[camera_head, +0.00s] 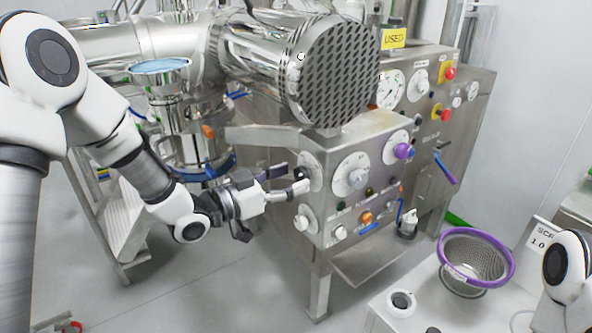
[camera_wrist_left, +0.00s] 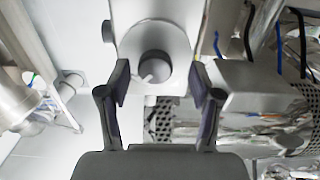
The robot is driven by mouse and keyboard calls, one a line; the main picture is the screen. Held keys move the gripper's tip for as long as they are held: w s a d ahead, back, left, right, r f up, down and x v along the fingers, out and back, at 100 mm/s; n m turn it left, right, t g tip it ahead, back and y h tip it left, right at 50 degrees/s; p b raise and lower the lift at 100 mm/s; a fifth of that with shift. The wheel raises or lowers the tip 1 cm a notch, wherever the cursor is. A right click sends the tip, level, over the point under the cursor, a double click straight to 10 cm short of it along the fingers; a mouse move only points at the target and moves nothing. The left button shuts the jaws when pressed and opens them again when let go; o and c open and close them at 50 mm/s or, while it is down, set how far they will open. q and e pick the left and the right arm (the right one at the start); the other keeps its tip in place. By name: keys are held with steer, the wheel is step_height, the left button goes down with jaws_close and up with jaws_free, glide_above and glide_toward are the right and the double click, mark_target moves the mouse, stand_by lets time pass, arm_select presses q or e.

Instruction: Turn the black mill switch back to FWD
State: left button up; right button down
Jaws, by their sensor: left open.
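The black mill switch (camera_wrist_left: 155,66) shows in the left wrist view as a dark round knob with a pale pointer mark, on a light grey round dial. The mark points down and left in that view; the dial lettering cannot be read. My left gripper (camera_wrist_left: 159,82) is open, one finger on each side of the knob in this view; whether either touches it I cannot tell. In the head view my left gripper (camera_head: 288,182) reaches the left end of the steel control panel, at the upper left dial (camera_head: 311,166), and partly hides the knob. My right gripper is out of view.
The panel also carries a grey knob (camera_head: 357,179), a purple knob (camera_head: 402,151), a lower left knob (camera_head: 301,223) and small buttons close by. A large perforated steel drum (camera_head: 335,75) overhangs the panel. A purple-rimmed sieve (camera_head: 477,235) stands at right.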

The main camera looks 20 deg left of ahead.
arm_select(q)
steer(key=shift+w+d+r, duration=0.15)
steer(key=shift+w+d, duration=0.25)
steer(key=shift+d, duration=0.5)
steer(key=shift+a, duration=0.2)
steer(key=shift+c, duration=0.9)
steer(key=shift+w+a, duration=0.1)
steer(key=c, duration=1)
steer(key=shift+o, duration=0.2)
